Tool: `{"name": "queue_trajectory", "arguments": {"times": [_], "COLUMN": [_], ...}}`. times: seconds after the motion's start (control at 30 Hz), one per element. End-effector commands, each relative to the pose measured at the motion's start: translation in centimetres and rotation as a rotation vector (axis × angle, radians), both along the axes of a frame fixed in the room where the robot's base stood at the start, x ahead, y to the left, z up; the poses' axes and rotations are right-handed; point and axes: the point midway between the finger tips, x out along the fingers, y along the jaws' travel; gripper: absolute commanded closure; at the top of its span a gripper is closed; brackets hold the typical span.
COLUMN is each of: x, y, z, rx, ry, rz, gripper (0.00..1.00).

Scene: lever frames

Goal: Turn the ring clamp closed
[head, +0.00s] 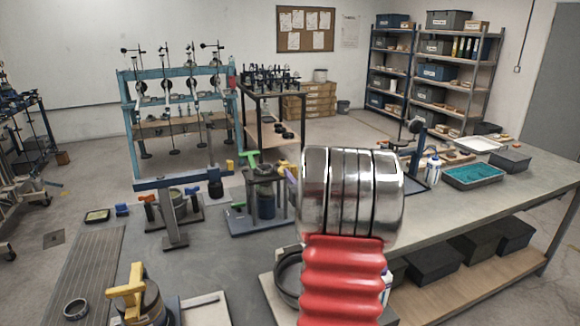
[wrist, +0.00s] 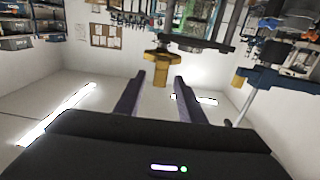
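My gripper (wrist: 160,78) shows in the wrist view as two dark purple fingers, apart with nothing between their tips. A yellow handle (wrist: 163,57) with a crossbar and stem appears beyond the gap, apart from the fingers as far as I can tell. A yellow handle (head: 130,283) sits on a round fixture at the front left. A green handle (head: 250,160) tops a stand left of my arm. Which fixture is the ring clamp I cannot tell.
A loose dark ring (head: 75,308) lies at the lower left. An orange-handled fixture (head: 172,205) stands left of the green-handled one. A workbench (head: 470,205) with a teal-filled tray (head: 473,177) extends right. A blue frame (head: 185,72) with several gauges stands behind.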

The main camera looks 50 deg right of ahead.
Motion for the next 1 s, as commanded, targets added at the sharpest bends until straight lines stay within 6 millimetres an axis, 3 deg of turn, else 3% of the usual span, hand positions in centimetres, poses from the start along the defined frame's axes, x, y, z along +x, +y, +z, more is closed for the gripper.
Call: {"name": "queue_trajectory", "arguments": {"times": [0.5, 0.87, 1.0], "x": [5.5, 5.9, 5.9], "y": [-3.5, -3.7, -3.7], "z": [0.0, 0.0, 0.0], "rx": [0.001, 0.001, 0.001], "ry": [-0.001, -0.001, -0.001], "rz": [0.001, 0.000, 0.001], "gripper": [0.64, 0.64, 0.72]}}
